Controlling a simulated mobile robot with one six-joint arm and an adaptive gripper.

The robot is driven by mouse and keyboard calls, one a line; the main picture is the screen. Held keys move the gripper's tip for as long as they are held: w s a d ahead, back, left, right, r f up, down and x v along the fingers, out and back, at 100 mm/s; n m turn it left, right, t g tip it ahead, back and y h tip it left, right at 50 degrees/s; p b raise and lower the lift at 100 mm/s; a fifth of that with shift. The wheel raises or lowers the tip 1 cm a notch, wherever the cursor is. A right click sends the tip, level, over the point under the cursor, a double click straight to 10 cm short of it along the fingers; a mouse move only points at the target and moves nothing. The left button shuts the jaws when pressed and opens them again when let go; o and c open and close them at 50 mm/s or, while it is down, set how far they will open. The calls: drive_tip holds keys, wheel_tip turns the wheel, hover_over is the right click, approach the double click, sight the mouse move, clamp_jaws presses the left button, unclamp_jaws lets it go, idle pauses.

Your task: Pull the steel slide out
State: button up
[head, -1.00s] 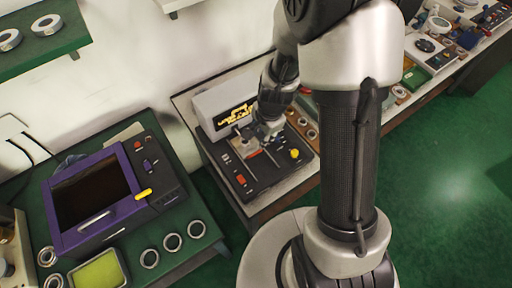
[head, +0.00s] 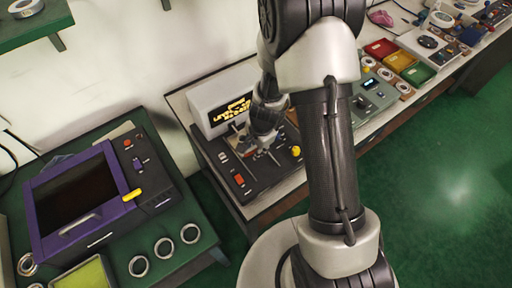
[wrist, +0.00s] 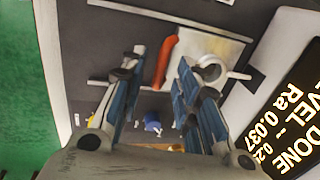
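The pale steel slide (wrist: 208,44) shows in the wrist view as a plate with a ring (wrist: 211,70) on it. An orange-red handle bar (wrist: 166,60) stands at its left edge. My gripper (wrist: 160,66) is open, its blue-padded fingers on either side of the bar, with gaps visible. I cannot tell how deep the bar sits between the fingertips. In the head view my gripper (head: 261,150) is over the black deck (head: 264,182) of the grey machine (head: 212,101), and hides most of the slide.
The lit display (wrist: 291,112) stands close on the right in the wrist view. A yellow knob (head: 296,151) and red button (head: 239,180) are on the deck. A purple-framed cabinet (head: 118,180) stands left; coloured trays (head: 400,61) stand right. Green floor lies in front.

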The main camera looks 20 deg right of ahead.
drive_tip(key=shift+c, duration=0.2)
clamp_jaws()
idle(0.5)
